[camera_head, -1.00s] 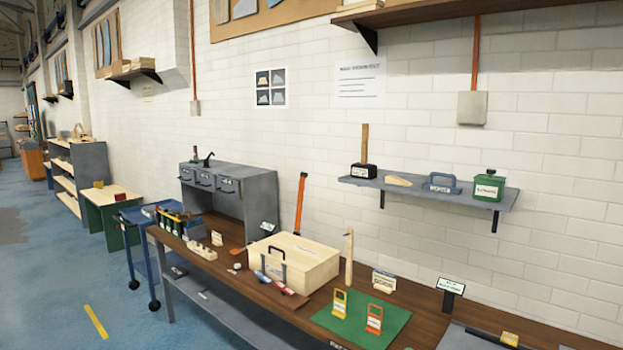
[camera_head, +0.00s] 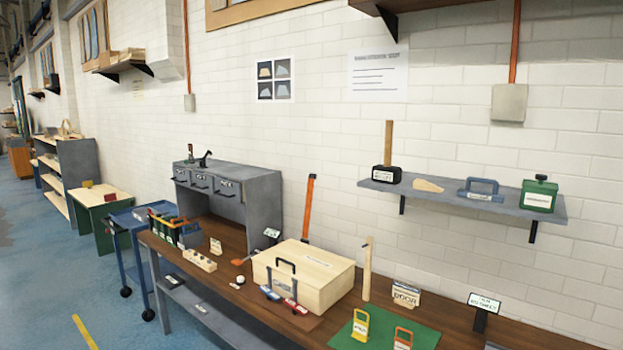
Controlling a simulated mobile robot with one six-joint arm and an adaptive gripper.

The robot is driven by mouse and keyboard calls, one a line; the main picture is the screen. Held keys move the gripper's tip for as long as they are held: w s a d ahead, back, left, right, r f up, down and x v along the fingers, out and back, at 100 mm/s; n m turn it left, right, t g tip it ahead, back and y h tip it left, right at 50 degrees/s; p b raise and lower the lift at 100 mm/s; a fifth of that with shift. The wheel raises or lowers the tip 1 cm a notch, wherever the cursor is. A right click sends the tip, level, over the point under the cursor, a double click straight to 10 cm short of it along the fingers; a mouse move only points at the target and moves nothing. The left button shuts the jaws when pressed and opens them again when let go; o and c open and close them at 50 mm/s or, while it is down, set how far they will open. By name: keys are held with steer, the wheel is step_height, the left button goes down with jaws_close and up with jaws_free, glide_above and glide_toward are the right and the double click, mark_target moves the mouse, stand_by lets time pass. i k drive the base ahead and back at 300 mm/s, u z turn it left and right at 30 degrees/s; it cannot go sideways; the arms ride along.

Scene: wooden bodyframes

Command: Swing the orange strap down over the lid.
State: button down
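The orange strap (camera_head: 308,208) stands nearly upright behind the wooden box, leaning slightly, with a dark tip at its top. Its lower end meets the back edge of the box top; how it is fixed there is hidden. The pale wooden box (camera_head: 318,290) sits on the brown workbench, and its flat lid (camera_head: 318,262) appears closed. A dark handle and a grey latch-like part (camera_head: 285,283) are on the box's front. My gripper is not in view.
Red and blue small pieces (camera_head: 283,303) lie in front of the box. A thin wooden post (camera_head: 367,270) stands to its right, beside a green mat (camera_head: 425,336) with yellow and orange pieces. A wall shelf (camera_head: 460,198) juts out at upper right. Floor (camera_head: 50,275) is free at left.

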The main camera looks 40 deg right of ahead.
mark_target(312, 177)
steer(key=i, duration=0.75)
steer(key=z, duration=0.8)
steer(key=i, duration=0.6)
steer(key=z, duration=0.45)
